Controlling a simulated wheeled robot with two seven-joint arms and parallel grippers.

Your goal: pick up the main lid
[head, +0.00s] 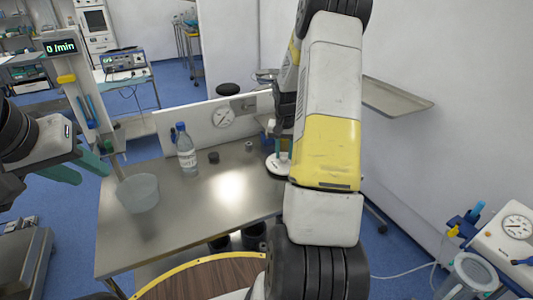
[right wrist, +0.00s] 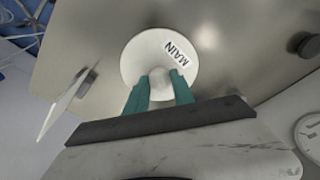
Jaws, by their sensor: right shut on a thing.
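The main lid (right wrist: 138,58) is a white disc with a round knob, marked MAIN, in the right wrist view. My right gripper (right wrist: 161,88) is shut on the knob, one teal finger on each side. In the head view the lid (head: 272,167) shows at the back right of the metal table (head: 225,215), partly hidden behind my right arm. I cannot tell whether it touches the table. My left gripper (head: 84,166) is open and empty, left of the table, with its teal fingers apart.
A translucent bowl (head: 138,193) stands at the table's left, and a clear bottle with a blue cap (head: 186,150) behind it. A dark cap (head: 213,157) and a small grey piece (head: 249,146) lie near the back panel with a gauge (head: 223,117). The table's front middle is clear.

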